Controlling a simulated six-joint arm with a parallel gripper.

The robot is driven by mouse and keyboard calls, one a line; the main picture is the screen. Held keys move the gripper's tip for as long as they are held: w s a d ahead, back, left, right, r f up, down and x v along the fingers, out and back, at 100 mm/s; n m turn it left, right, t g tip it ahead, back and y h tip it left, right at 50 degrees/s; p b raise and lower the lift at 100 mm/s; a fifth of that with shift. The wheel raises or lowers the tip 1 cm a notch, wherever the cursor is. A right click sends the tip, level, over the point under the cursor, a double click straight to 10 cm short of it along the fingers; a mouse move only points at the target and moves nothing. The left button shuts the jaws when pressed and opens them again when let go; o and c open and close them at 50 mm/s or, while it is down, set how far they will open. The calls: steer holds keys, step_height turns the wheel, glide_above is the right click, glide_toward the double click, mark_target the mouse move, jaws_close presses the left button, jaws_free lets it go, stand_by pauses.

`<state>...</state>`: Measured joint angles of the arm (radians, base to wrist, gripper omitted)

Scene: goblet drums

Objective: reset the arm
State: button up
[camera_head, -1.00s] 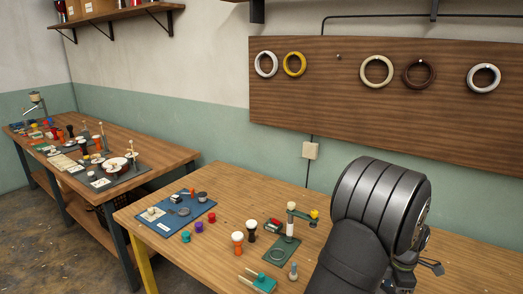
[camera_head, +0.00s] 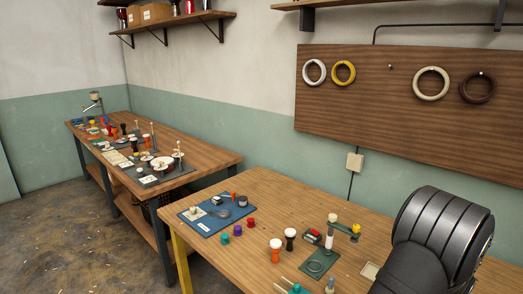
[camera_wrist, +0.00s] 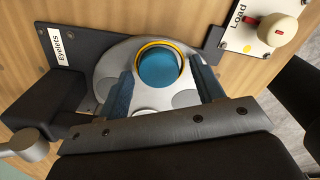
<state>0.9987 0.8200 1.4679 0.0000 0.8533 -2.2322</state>
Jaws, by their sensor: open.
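My gripper (camera_wrist: 161,72) is open and empty in the wrist view. Its two dark blue fingers stand apart over a round grey plate (camera_wrist: 105,62). A blue disc with a yellow ring (camera_wrist: 158,66) shows between the fingers; I cannot tell how far below them it lies. In the head view my black arm fills the lower right, and the gripper itself is hidden or out of frame there.
A dark plate labelled "Eyelets" (camera_wrist: 57,47) and a white plate labelled "Load" with a knob (camera_wrist: 278,30) flank the disc. Small drums (camera_head: 276,250), a blue mat (camera_head: 218,222) and a green stand (camera_head: 320,262) occupy the near bench (camera_head: 262,200). Rings (camera_head: 343,72) hang on a wall board.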

step_height(320, 180, up, 12)
step_height(320, 180, down, 12)
steer(key=shift+f, duration=0.2)
steer(key=shift+r, duration=0.35)
steer(key=r, duration=0.4)
steer(key=shift+s+d+r, duration=0.1)
steer(key=shift+s+r, duration=0.3)
steer(key=s+r, duration=0.6)
steer(key=s, duration=0.4)
steer(key=w+a+f+n, duration=0.1)
steer(key=w+a, duration=0.3)
steer(key=w, duration=0.8)
steer(key=w+a+f+n, duration=0.2)
steer(key=w+a, duration=0.3)
steer(key=w, duration=0.7)
steer(key=shift+f+n, duration=0.3)
steer(key=shift+f, duration=0.6)
